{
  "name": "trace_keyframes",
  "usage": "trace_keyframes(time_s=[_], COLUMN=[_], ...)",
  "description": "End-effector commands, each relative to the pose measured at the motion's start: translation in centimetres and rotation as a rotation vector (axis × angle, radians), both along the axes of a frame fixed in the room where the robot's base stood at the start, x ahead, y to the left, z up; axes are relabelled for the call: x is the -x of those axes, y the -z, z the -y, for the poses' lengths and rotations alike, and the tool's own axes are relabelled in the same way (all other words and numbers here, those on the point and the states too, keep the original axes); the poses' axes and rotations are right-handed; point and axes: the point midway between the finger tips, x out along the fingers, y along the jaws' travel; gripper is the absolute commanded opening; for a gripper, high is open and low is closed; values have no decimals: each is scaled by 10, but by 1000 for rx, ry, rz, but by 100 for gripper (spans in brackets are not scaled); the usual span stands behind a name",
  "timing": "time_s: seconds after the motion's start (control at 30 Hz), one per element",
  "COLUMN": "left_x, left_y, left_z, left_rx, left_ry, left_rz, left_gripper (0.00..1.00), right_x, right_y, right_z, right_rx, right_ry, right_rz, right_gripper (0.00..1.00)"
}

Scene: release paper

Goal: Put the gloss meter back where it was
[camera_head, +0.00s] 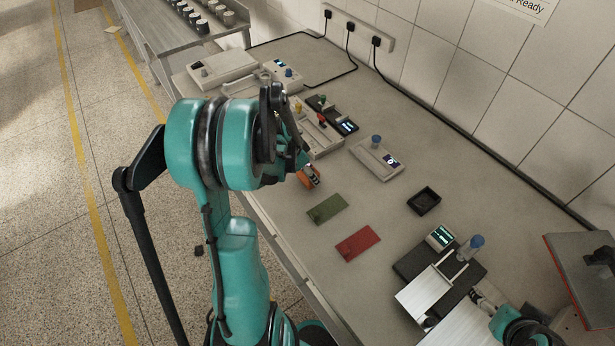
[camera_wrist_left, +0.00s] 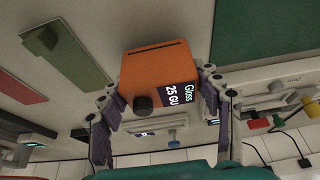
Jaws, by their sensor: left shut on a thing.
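The gloss meter (camera_wrist_left: 158,72) is a small orange box with a dark knob and a label reading "Gloss 25 GU". My left gripper (camera_wrist_left: 162,98) is shut on it, with a dark finger pad on each side.
A green panel (camera_head: 327,208) and a red panel (camera_head: 358,244) lie on the table (camera_head: 300,230). A black tray (camera_head: 424,201) and several bench devices stand farther back. A dark green flat area (camera_wrist_left: 268,28) shows in the wrist view. Bare tabletop surrounds the panels.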

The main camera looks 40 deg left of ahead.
Motion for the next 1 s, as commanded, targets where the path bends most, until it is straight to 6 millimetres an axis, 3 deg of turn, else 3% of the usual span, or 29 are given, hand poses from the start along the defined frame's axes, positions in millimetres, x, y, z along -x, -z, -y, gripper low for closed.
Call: trace_keyframes(time_s=[0.1,0.47,0.5,0.53,0.87,1.0], left_x=[0,0,0,0,0,3], left_y=[16,19,18,17,16,5], left_z=[0,0,0,0,0,-1], left_rx=[0,0,0,0,0,-1], left_ry=[0,0,0,0,0,-1], left_rz=[1,0,0,0,0,0], left_gripper=[17,17,74,82,85,85], right_x=[0,0,0,0,0,0], right_y=[8,11,10,9,8,2], right_z=[0,0,0,0,0,0], right_rx=[0,0,0,0,0,0], right_ry=[0,0,0,0,0,0], right_rz=[0,0,0,0,0,0], right_gripper=[88,88,88,88,88,88])
